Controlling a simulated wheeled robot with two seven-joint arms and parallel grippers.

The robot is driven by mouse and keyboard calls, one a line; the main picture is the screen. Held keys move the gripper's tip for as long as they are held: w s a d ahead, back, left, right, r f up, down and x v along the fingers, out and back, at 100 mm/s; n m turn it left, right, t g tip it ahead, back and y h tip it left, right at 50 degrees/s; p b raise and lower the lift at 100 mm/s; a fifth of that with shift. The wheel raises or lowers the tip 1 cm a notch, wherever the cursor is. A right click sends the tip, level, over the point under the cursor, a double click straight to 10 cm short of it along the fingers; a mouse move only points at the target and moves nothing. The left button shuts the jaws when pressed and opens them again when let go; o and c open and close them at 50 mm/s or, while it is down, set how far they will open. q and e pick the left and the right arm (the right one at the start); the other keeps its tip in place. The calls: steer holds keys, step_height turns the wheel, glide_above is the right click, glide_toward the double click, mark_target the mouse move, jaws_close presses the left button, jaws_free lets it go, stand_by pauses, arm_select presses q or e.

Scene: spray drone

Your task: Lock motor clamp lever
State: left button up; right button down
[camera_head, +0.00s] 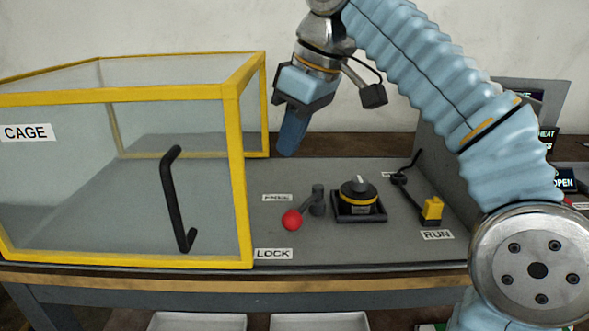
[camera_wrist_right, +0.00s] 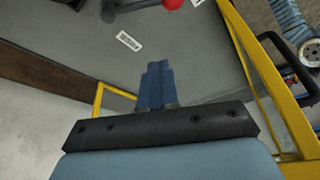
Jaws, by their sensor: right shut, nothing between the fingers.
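The motor clamp lever has a red ball knob (camera_head: 292,220) on a short arm from a dark grey pivot post (camera_head: 317,200). The knob points left and toward the front, just above the LOCK label (camera_head: 273,254). The red knob also shows at the top of the right wrist view (camera_wrist_right: 173,4). Beside the post is a round black and yellow motor (camera_head: 358,194) on a square black base. My right gripper (camera_head: 288,150) is shut and empty, pointing down above the back of the bench, behind the lever and apart from it. My left gripper is out of view.
A clear cage (camera_head: 236,150) with yellow edges and a black handle (camera_head: 174,200) stands left of the lever. A yellow switch (camera_head: 432,209) sits by the RUN label (camera_head: 437,235) at right. The grey bench top (camera_head: 340,245) is bare in front of the motor.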

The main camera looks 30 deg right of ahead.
mark_target(303, 212)
steer(key=b+x, duration=0.3)
steer(key=x, duration=0.6)
steer(key=shift+f, duration=0.25)
steer(key=shift+s+d+f, duration=0.1)
steer(key=shift+f, duration=0.2)
steer(key=shift+s+d+f+b, duration=0.1)
steer(key=shift+s+d+b, duration=0.1)
steer(key=shift+s+d, duration=0.4)
steer(key=shift+s+d+f+b, duration=0.1)
steer(key=shift+s+d+b, duration=0.05)
steer(key=shift+s, duration=0.75)
steer(key=shift+s+d+r+n+y+p, duration=0.1)
steer(key=shift+s+d+n+y+p, duration=0.15)
steer(key=shift+n, duration=0.3)
steer(key=shift+s+n+y+p, duration=0.15)
steer(key=shift+s+n, duration=0.2)
steer(key=shift+n, duration=0.2)
steer(key=shift+s+d+n, duration=0.15)
steer(key=shift+s+n, duration=0.1)
steer(key=shift+n, duration=0.05)
steer(key=shift+s+d, duration=0.2)
steer(key=shift+s, duration=0.05)
